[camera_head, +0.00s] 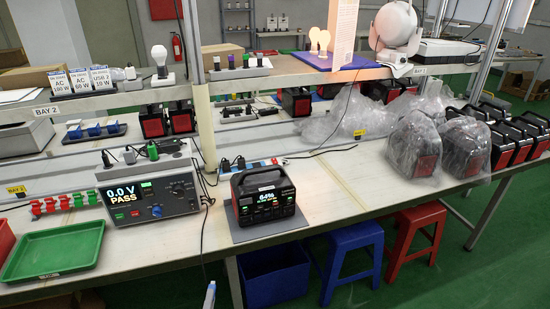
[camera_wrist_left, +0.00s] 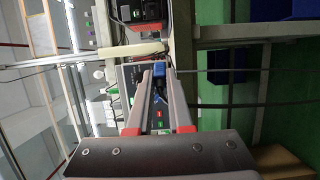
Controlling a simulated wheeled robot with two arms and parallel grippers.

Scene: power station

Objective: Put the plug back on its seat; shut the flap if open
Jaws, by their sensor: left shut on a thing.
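My left gripper (camera_wrist_left: 160,72) is shut on a small blue piece, apparently the plug (camera_wrist_left: 158,76), with a dark cable by the fingers. In the head view only a small part of the left gripper (camera_head: 210,294) shows at the bottom edge, below the table front. A thin dark cable hangs down toward it. The black power station (camera_head: 265,203) stands upright on a grey mat, its display lit; it also shows at the top of the wrist view (camera_wrist_left: 140,12). Its seat and flap are too small to make out. My right gripper is not in view.
A grey tester (camera_head: 150,190) reading "0.0 V PASS" stands left of the power station, with several plugs on top. A green tray (camera_head: 52,250) lies at the front left. Bagged power stations (camera_head: 413,145) stand at the right. Blue and red stools stand below.

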